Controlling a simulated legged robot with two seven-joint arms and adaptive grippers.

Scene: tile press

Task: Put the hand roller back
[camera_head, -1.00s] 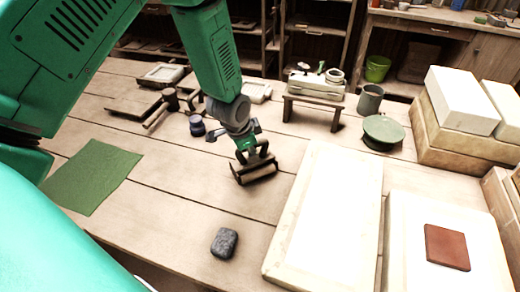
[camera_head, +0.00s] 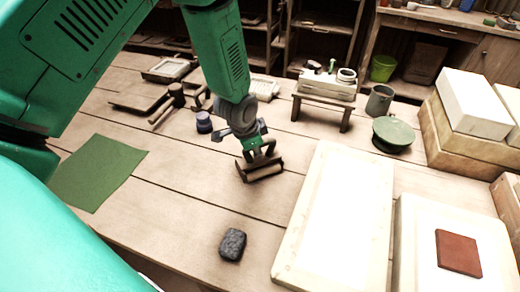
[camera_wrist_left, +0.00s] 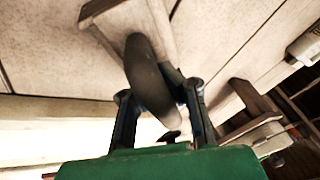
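The hand roller (camera_head: 262,171) is a dark frame with a brown cylinder, at the middle of the wooden table in the head view. In the left wrist view its thick dark handle (camera_wrist_left: 150,78) slants between the fingertips. My left gripper (camera_head: 257,153) is over the roller, with its fingers on either side of the handle; it also shows in the left wrist view (camera_wrist_left: 158,92). The fingertips seem to touch the handle on both sides, so it looks shut on it. Whether the roller rests on the table is hard to tell. My right gripper is not in view.
A dark stone block (camera_head: 233,244) lies in front. A large white slab (camera_head: 340,215) and a red tile (camera_head: 458,253) are on the right. A small wooden stand (camera_head: 323,97), a green round pot (camera_head: 392,134), a mallet (camera_head: 177,95) and a green mat (camera_head: 98,172) lie around.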

